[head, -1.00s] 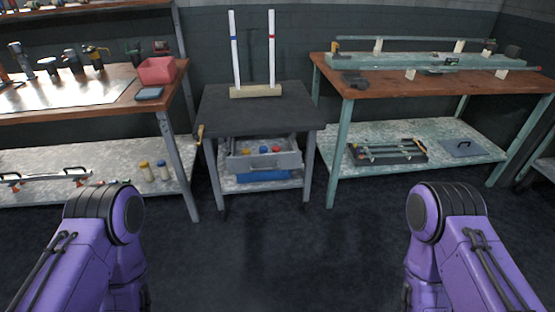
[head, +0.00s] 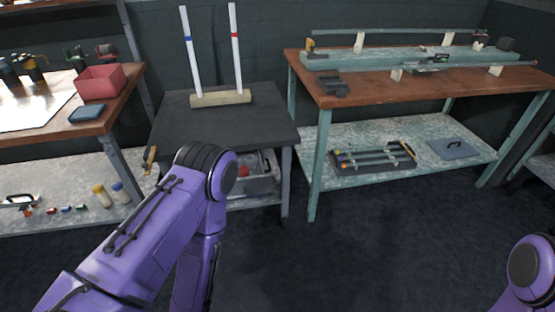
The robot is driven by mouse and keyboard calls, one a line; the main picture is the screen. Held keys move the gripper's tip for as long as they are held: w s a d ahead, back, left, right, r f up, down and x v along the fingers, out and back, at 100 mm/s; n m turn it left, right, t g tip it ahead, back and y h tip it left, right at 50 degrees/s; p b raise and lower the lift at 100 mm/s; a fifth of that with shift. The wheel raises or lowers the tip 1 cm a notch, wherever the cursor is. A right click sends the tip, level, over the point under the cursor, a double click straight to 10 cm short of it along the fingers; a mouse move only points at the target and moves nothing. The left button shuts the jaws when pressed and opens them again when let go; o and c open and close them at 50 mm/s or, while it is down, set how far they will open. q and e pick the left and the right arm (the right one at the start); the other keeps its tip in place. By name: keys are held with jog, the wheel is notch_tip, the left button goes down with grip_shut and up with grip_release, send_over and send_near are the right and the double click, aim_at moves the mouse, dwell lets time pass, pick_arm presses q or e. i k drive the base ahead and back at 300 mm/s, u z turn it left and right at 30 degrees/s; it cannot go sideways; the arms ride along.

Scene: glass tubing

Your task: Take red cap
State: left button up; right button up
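A small red item (head: 243,171), likely the red cap, shows in the grey drawer (head: 262,185) under the dark small table (head: 220,125) in the head view. My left arm covers most of the drawer, so its other contents are hidden. Two upright white glass tubes, one with a blue band (head: 188,50) and one with a red band (head: 234,50), stand in a wooden base (head: 221,98) on that table. Only upper parts of my arms show: the left in front of the small table, the right at the lower right corner. Neither gripper is in view.
A wooden bench at left bears a red bin (head: 101,82) and a blue-grey pad (head: 87,113). A long workbench (head: 420,86) at right carries a rail fixture, with a tray (head: 374,158) on its lower shelf. Dark floor (head: 340,260) between my arms is clear.

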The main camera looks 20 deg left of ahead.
aim_at(244, 171)
jog(key=u, duration=0.2)
jog(key=i, duration=0.7)
jog(key=u, duration=0.55)
